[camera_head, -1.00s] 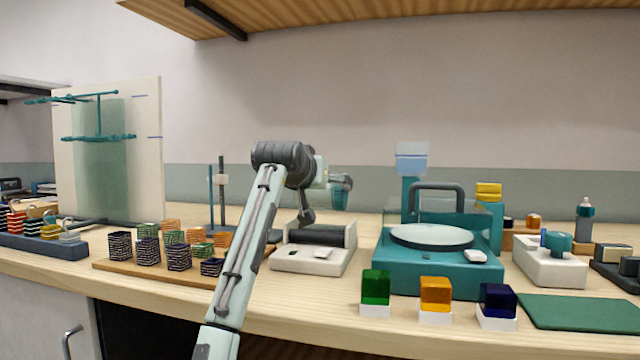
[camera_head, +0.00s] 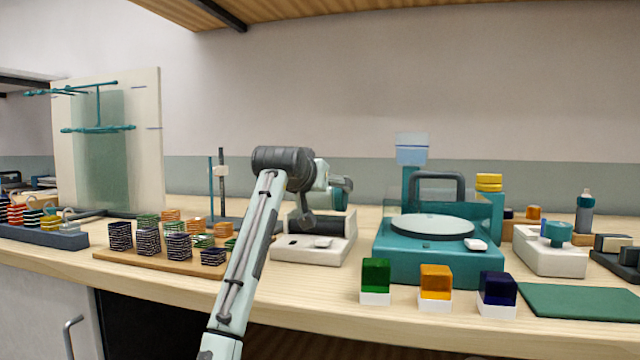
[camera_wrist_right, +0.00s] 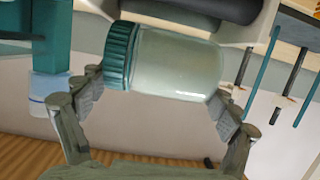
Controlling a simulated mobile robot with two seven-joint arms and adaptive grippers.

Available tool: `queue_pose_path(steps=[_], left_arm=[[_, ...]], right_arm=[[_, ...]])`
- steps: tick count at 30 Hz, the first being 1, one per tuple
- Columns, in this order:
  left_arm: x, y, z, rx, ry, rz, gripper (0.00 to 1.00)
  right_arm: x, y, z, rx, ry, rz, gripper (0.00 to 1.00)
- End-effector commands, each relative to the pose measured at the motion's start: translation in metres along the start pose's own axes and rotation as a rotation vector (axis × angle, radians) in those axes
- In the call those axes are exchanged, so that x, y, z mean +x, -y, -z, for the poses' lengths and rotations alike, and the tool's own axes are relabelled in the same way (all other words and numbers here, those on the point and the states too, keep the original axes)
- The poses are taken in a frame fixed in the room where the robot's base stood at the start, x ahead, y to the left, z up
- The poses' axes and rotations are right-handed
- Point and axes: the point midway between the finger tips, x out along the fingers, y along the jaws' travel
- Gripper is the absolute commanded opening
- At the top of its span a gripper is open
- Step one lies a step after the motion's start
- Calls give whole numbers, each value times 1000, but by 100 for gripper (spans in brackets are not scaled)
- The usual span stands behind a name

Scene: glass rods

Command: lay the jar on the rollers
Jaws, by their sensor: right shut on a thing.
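The jar (camera_wrist_right: 175,62) is pale, clear glass with a ribbed teal lid (camera_wrist_right: 118,55). It lies on its side between the fingers of my right gripper (camera_wrist_right: 160,92), which is shut on it, one finger at the lid end and one at the base end. In the head view the jar shows partly behind my arm, its lid (camera_head: 342,190) to the right. The roller device (camera_head: 312,248) has a pale base and dark rollers (camera_head: 318,224), just below the jar. A dark roller (camera_wrist_right: 205,8) is close to the jar in the wrist view; contact is unclear. My left gripper is out of view.
A teal machine (camera_head: 438,265) with a round plate stands right of the rollers. A rod stand (camera_head: 222,190) is behind left, and a wooden board (camera_head: 160,262) of striped blocks is left. Green, orange and blue blocks stand in front right.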

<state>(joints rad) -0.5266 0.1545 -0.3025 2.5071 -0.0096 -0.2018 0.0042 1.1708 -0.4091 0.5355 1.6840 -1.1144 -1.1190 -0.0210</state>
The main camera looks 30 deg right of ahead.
Motion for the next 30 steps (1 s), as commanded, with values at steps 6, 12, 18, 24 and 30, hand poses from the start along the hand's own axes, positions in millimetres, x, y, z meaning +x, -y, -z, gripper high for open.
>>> queue_pose_path(steps=[6,12,18,24,30], left_arm=[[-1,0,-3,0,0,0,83],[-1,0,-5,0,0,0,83],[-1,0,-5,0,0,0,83],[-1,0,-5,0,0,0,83],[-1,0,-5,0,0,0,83]], right_arm=[[2,0,-8,0,-3,0,42],[4,0,-16,0,-2,0,42],[4,0,-17,0,-3,0,42],[4,0,-17,0,-3,0,42],[4,0,-17,0,-3,0,97]])
